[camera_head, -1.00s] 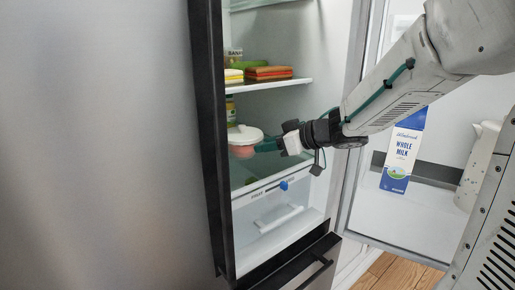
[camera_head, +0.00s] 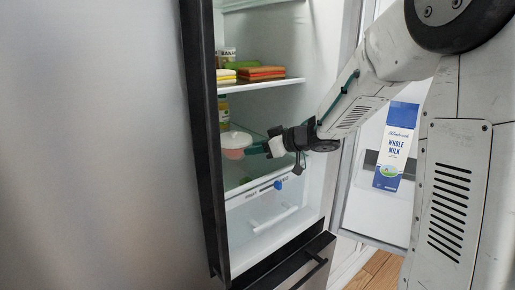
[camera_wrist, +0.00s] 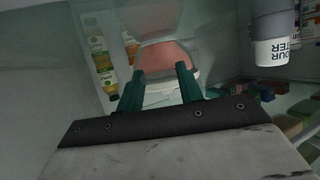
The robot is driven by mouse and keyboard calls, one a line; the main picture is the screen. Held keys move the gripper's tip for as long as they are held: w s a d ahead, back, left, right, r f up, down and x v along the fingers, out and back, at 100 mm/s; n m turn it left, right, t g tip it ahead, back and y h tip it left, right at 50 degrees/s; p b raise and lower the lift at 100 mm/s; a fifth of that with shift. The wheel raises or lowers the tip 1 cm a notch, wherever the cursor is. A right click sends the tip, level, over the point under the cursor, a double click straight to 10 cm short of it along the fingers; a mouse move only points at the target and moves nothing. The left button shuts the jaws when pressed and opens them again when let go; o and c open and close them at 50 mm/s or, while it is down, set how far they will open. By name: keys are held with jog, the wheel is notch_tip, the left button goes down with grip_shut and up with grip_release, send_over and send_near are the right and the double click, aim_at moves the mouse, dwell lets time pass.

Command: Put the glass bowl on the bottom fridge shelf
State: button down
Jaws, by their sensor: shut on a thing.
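The glass bowl (camera_head: 235,142), with a pale lid-like top and pink contents, is inside the open fridge. In the wrist view its pink side (camera_wrist: 168,58) is at the fingertips. My gripper (camera_head: 258,148) reaches in from the right and is shut on the bowl's near edge; its green fingers (camera_wrist: 157,80) show in the wrist view. The bottom fridge shelf (camera_head: 254,183) is a glass shelf above the clear drawer. The bowl appears held above this shelf; the gap under it is hard to judge.
The shelf above (camera_head: 270,83) holds colourful flat packs (camera_head: 260,72). Bottles (camera_wrist: 98,55) stand beside the bowl in the wrist view. The open door on the right holds a milk carton (camera_head: 396,147). The dark fridge edge (camera_head: 205,140) is close on the left.

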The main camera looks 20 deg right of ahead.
jog(key=c, duration=1.3)
grip_release()
jog(key=shift+f, duration=0.15)
jog(key=shift+c, duration=0.2)
jog(key=o, duration=0.4)
